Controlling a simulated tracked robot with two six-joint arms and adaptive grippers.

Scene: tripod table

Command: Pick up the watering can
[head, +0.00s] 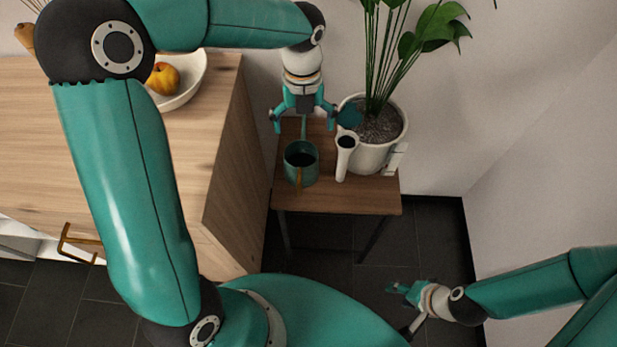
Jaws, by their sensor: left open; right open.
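The watering can (301,172) appears to be the teal, open-topped vessel on the left of the small wooden table (340,201). Its brass-coloured handle faces the front edge, and a thin teal spout seems to point to the back. My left gripper (304,124) is open, pointing down over the back of the table, with its fingers spread to either side of the spout. I cannot tell whether it touches the can. My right gripper (392,288) is open and empty, low at the right, well away from the table.
A white pot (372,156) with a tall green plant (388,60) stands on the table's right side. A white, dark-mouthed object (344,160) is in front of it. A wooden cabinet (222,165) with a bowl (185,93) of fruit is at left. Walls close in behind and right.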

